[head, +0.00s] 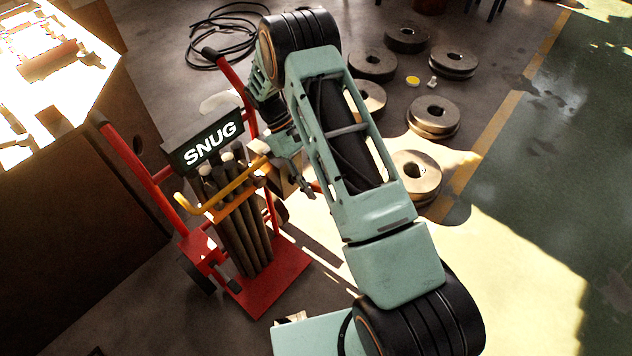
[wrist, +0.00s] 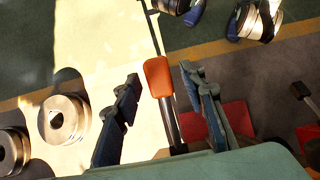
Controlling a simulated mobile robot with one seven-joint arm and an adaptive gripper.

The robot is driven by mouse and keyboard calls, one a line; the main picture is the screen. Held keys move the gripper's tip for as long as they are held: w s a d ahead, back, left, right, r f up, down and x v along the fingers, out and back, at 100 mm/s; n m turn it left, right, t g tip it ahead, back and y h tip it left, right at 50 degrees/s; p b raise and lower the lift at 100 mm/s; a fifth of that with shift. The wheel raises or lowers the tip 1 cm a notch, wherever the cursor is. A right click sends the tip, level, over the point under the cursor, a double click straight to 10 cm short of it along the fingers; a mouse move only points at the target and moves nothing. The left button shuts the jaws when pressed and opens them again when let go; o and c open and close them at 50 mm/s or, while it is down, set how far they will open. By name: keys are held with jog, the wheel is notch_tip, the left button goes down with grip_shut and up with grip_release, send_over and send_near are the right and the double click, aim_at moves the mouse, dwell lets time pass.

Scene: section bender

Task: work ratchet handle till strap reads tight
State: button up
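A display (head: 209,148) above the red hand truck (head: 262,293) reads "SNUG". An orange strap (head: 228,208) goes around a bundle of upright pipes (head: 242,240) on the truck. The ratchet handle (wrist: 158,78), an orange grip on a dark metal bar, shows in the wrist view between the fingers of my gripper (wrist: 160,76). My gripper is open, with a visible gap on each side of the grip. In the head view, my gripper (head: 290,150) is beside the strapped bundle; my arm and the gripper hide most of the ratchet.
A yellow bent bar (head: 205,204) sticks out in front of the pipes. Several metal discs (head: 415,176) lie on the floor to the right. A coiled black cable (head: 215,45) lies behind the truck. A workbench (head: 75,105) stands at left. The green floor at right is clear.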

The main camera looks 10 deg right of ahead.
jog(key=v, duration=1.2)
jog(key=shift+f, duration=0.1)
